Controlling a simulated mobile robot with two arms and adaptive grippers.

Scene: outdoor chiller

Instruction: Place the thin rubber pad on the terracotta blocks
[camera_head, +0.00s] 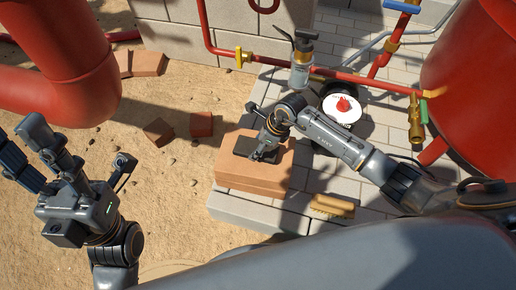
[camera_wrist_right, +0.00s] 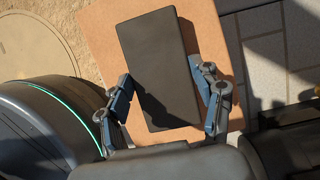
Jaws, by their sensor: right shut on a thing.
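The thin rubber pad (camera_head: 243,146) is a dark, flat rectangle over the top of the terracotta blocks (camera_head: 240,180), which are stacked on grey paving. In the right wrist view the pad (camera_wrist_right: 155,40) lies within the outline of the terracotta top (camera_wrist_right: 100,35). My right gripper (camera_head: 261,153) points down at the pad and is shut on it, one finger along each long side in the wrist view. Whether the pad's underside touches the blocks is not clear. My left gripper (camera_head: 24,140) is empty, its fingers apart, over the sand at the left.
A scrub brush (camera_head: 332,206) lies on the paving right of the blocks. A spray bottle (camera_head: 301,65) and a round white-faced item (camera_head: 342,108) stand behind. Red pipes and a red tank (camera_head: 480,70) border the right. Loose bricks (camera_head: 201,124) lie on the sand.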

